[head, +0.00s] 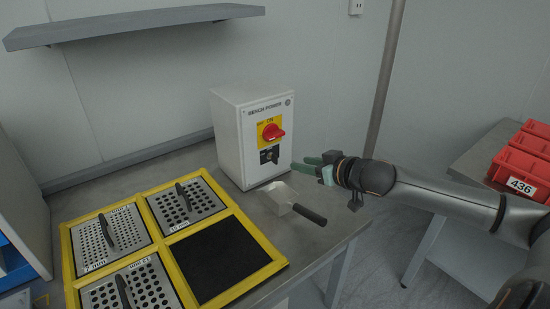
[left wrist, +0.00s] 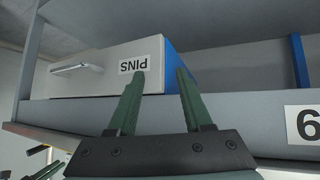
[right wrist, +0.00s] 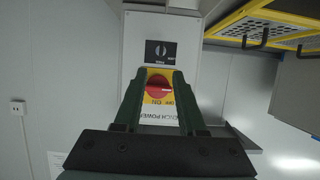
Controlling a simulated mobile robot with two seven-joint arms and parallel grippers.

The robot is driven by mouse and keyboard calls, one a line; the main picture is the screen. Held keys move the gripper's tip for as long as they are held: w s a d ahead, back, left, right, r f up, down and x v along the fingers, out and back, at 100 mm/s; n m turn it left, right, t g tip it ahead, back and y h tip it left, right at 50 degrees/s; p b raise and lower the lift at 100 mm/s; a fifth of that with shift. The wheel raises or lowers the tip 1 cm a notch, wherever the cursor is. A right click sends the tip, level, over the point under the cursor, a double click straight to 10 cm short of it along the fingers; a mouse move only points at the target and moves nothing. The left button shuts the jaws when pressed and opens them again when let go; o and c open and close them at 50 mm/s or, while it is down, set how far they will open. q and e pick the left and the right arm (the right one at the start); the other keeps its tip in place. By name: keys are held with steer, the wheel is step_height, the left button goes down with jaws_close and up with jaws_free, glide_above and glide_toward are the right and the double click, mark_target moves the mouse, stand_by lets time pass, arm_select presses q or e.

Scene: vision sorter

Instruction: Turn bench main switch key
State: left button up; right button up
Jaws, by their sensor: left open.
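The bench power box (head: 230,140) is a white cabinet at the back of the bench. Its front has a red rotary knob (head: 272,132) on a yellow plate and, below it, a small black plate with the key switch (head: 269,155). In the right wrist view, upside down, the key switch (right wrist: 160,50) lies just beyond the fingertips and the red knob (right wrist: 158,88) shows between the fingers. My right gripper (head: 300,167) is open and empty, right of the key switch and apart from it. My left gripper (left wrist: 160,75) is open and empty.
A scoop with a dark handle (head: 310,214) lies on the bench before the box. A yellow-framed tray (head: 228,203) with perforated plates is at left. Red bins (head: 520,165) stand at far right. A drawer labelled PINS (left wrist: 100,70) faces my left gripper.

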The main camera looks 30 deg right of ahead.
mark_target(277, 159)
steer(key=b+x, duration=0.1)
steer(key=x, duration=1.1)
steer(key=shift+s+a, duration=0.1)
steer(key=shift+a, duration=0.05)
jaws_close()
stand_by(0.5)
